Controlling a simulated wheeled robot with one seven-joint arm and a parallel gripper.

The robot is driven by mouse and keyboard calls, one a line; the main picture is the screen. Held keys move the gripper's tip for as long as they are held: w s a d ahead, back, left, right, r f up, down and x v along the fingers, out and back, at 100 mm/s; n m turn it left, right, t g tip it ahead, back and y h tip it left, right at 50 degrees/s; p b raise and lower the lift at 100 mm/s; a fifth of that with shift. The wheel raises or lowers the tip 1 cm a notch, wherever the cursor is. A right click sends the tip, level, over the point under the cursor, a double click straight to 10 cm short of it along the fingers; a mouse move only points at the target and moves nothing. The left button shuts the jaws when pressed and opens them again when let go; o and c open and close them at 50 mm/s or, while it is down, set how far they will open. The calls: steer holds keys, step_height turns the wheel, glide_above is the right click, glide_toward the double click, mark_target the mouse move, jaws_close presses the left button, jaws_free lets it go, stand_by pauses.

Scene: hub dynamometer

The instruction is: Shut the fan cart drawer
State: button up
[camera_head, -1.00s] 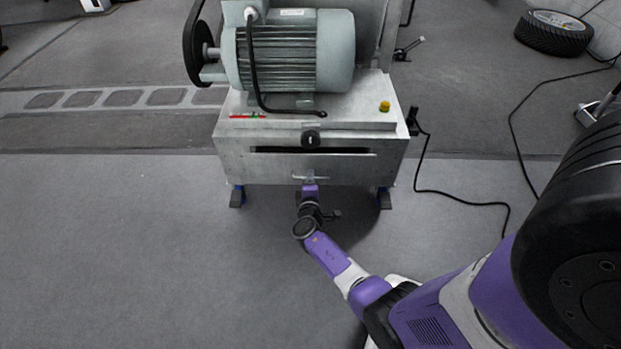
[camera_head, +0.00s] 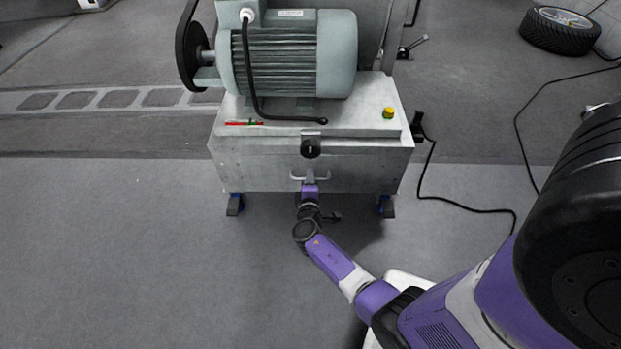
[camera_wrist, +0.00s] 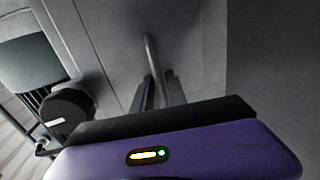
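The fan cart is a grey metal box (camera_head: 230,140) carrying a large motor. Its drawer front (camera_head: 255,172) sits flush in the cart's front face, with no dark gap above it. A small pale bar handle (camera_head: 297,178) is at the middle of the drawer front. My gripper (camera_head: 310,180) is at this handle, low in front of the cart. In the wrist view, the handle bar (camera_wrist: 151,52) runs down between the two dark fingers of my gripper (camera_wrist: 160,88), which are close around it. The drawer's inside is hidden.
A round black knob (camera_head: 311,148) sits above the handle. A black cable (camera_head: 465,209) lies on the floor at right. The floor at left is clear.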

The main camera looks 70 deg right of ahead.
steer(key=shift+o, duration=0.9)
steer(key=shift+s, duration=0.1)
steer(key=p+v, duration=0.2)
steer(key=v, duration=0.5)
steer(key=shift+a+p, duration=0.35)
steer(key=shift+p, duration=0.05)
steer(key=shift+s, duration=0.1)
